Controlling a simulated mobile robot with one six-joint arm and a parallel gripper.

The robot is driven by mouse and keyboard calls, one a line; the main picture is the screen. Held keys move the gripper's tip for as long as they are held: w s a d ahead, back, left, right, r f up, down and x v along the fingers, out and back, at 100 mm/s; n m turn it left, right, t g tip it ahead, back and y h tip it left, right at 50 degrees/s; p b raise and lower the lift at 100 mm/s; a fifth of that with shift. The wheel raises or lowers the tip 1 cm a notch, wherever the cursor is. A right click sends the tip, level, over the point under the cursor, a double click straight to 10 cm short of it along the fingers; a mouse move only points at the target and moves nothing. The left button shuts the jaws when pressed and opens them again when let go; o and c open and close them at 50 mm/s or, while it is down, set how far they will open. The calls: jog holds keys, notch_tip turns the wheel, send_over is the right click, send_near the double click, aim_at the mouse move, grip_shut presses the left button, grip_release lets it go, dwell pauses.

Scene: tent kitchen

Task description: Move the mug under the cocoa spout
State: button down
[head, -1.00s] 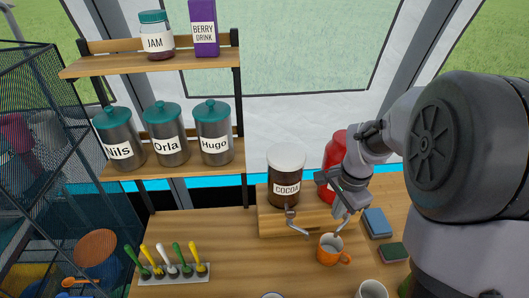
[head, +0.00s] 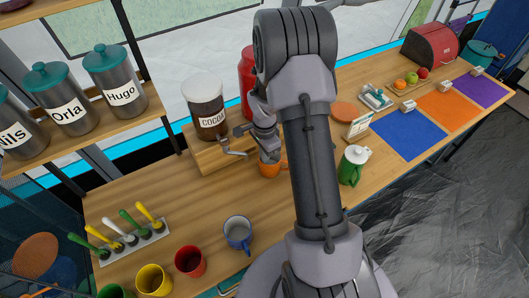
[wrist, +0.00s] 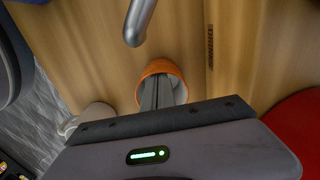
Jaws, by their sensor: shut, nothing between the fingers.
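The orange mug (head: 271,169) stands on the wooden counter, partly hidden by my gripper and arm in the head view. It stands just right of the metal spout (head: 233,152) of the cocoa jar (head: 208,108). In the wrist view my shut gripper (wrist: 158,84) points down over or into the orange mug (wrist: 150,69), with the fingers close together. I cannot tell whether they touch its inside wall. A curved metal tube (wrist: 138,22), likely the spout, shows above the mug in the wrist view, apart from it.
A blue mug (head: 238,236), red mug (head: 190,262) and yellow mug (head: 153,281) stand at the counter front. A red container (head: 248,80) stands behind my gripper. A pale cup (wrist: 95,115) is close in the wrist view. A green lidded pot (head: 352,166) stands to the right.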

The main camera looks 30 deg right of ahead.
jog(key=shift+a+b, duration=0.45)
jog(key=shift+a, duration=1.1)
